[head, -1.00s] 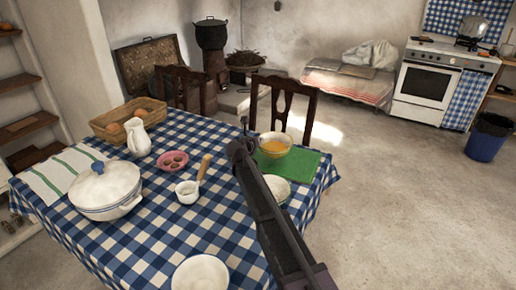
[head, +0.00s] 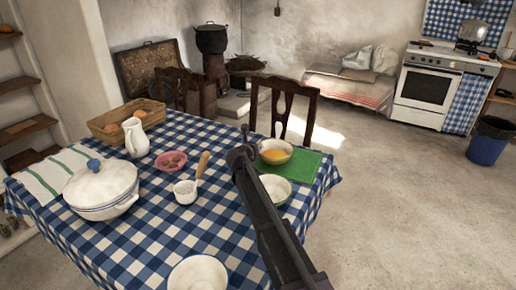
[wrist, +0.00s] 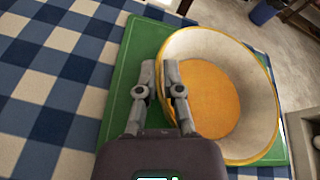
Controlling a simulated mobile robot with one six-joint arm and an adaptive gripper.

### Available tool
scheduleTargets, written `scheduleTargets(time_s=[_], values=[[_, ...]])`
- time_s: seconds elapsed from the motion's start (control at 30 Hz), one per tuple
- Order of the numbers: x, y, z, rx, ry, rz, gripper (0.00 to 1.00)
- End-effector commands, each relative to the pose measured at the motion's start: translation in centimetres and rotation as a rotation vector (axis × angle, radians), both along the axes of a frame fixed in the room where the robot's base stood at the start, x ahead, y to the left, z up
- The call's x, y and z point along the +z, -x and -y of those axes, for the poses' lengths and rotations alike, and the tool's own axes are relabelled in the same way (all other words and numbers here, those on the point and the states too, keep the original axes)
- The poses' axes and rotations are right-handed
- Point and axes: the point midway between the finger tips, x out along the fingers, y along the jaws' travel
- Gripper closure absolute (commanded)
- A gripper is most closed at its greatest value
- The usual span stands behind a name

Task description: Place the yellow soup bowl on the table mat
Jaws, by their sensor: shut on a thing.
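The yellow soup bowl (head: 284,154) has a pale inner wall and a yellow-orange bottom. It is over the green table mat (head: 305,166) at the table's right end and looks to be down on it, upright; its underside is hidden. In the wrist view, the bowl (wrist: 212,100) lies over the right part of the mat (wrist: 118,118). My gripper (wrist: 163,72) is shut on the bowl's left rim, one finger outside and one inside. In the head view my arm hides part of the mat's left side.
A white bowl (head: 274,187) stands close in front of the mat. A white saucepan (head: 185,192), pink dish (head: 171,161), pitcher (head: 137,138), tureen (head: 102,190) and another white bowl (head: 198,274) stand on the checked cloth. A chair (head: 286,98) is behind the mat.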

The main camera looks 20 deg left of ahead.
Motion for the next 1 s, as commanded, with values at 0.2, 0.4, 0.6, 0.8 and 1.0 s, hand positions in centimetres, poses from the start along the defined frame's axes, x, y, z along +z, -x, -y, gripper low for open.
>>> scheduleTargets(time_s=[0.2,0.4,0.6,0.8,1.0], values=[[-0.2,0.0,0.0,0.000,0.000,0.000,0.56],[-0.2,0.0,0.0,0.000,0.000,0.000,0.56],[-0.1,0.0,0.0,0.000,0.000,0.000,0.56],[0.4,0.8,0.0,0.001,0.001,0.000,0.56],[1.2,3.0,0.1,0.002,0.001,0.001,0.56]])
